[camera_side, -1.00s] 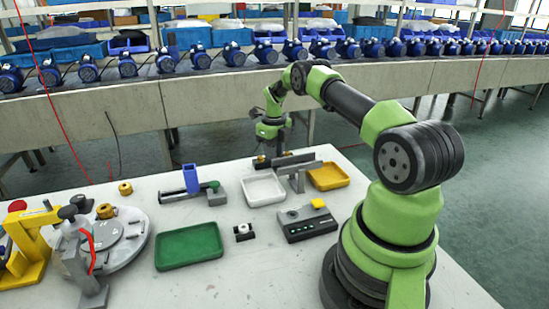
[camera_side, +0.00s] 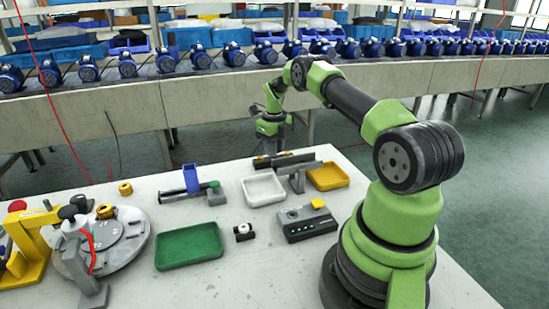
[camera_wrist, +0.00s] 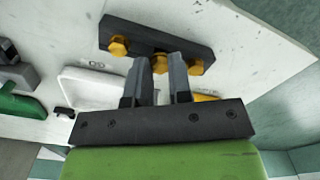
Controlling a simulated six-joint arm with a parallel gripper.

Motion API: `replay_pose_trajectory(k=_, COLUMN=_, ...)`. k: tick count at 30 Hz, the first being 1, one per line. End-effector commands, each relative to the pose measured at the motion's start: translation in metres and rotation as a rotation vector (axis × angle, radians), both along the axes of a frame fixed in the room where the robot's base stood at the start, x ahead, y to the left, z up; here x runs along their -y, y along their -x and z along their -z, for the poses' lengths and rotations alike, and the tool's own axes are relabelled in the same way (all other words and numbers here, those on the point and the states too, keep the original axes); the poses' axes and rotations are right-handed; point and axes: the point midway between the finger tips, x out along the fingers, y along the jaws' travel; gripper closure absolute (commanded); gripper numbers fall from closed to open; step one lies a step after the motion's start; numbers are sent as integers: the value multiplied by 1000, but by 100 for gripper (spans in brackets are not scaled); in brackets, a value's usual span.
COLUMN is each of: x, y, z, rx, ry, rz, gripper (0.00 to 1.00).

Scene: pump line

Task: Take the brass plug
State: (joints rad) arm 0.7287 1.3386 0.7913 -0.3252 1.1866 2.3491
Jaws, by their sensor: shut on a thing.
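In the wrist view a dark rack (camera_wrist: 150,37) carries brass plugs with hexagonal heads. One brass plug (camera_wrist: 160,64) shows between the fingertips of my gripper (camera_wrist: 160,70), which is shut on it. I cannot tell whether this plug is still seated in the rack or just clear of it. Another brass plug (camera_wrist: 118,45) is to the left, and a third (camera_wrist: 195,66) is just right of the right finger. In the side view my gripper (camera_side: 277,149) is at the far edge of the table over the rack (camera_side: 263,162), and the held plug is hidden there.
A white tray (camera_side: 263,189) and a yellow tray (camera_side: 328,177) are near the rack, with a grey raised bar (camera_side: 297,168) between. A green tray (camera_side: 188,246), a button box (camera_side: 305,223) and a round fixture (camera_side: 125,250) are nearer.

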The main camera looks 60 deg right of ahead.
Motion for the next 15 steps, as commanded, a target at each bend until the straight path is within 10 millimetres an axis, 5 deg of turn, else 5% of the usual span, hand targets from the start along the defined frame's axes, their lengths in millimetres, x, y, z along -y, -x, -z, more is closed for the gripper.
replay_pose_trajectory(k=15, x=0, y=0, z=-7, rx=0, ry=0, rz=0, gripper=98)
